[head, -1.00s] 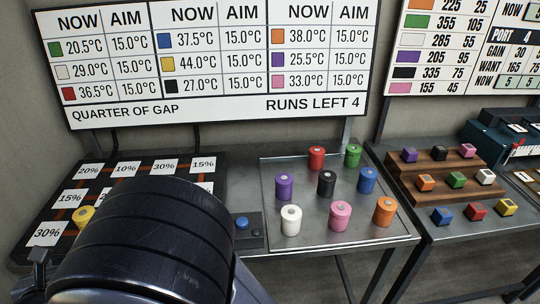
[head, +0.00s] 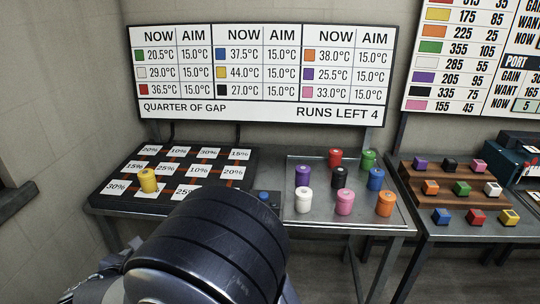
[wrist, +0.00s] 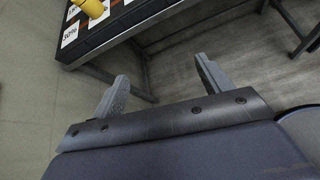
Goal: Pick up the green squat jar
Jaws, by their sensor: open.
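The green squat jar (head: 368,158) stands upright at the back right of the metal tray (head: 300,216), just right of the red jar (head: 335,158) and behind the blue jar (head: 375,179). My gripper (wrist: 160,84) shows in the wrist view with its two fingers apart and nothing between them. It points down past the table edge, over the floor. In the head view my arm hides the gripper. The green jar is not in the wrist view.
Purple, black, white, pink and orange jars share the tray. The yellow jar (head: 147,181) stands on the dark board with percent cards (head: 120,201); it also shows in the wrist view (wrist: 92,8). A blue button (head: 264,196) sits between.

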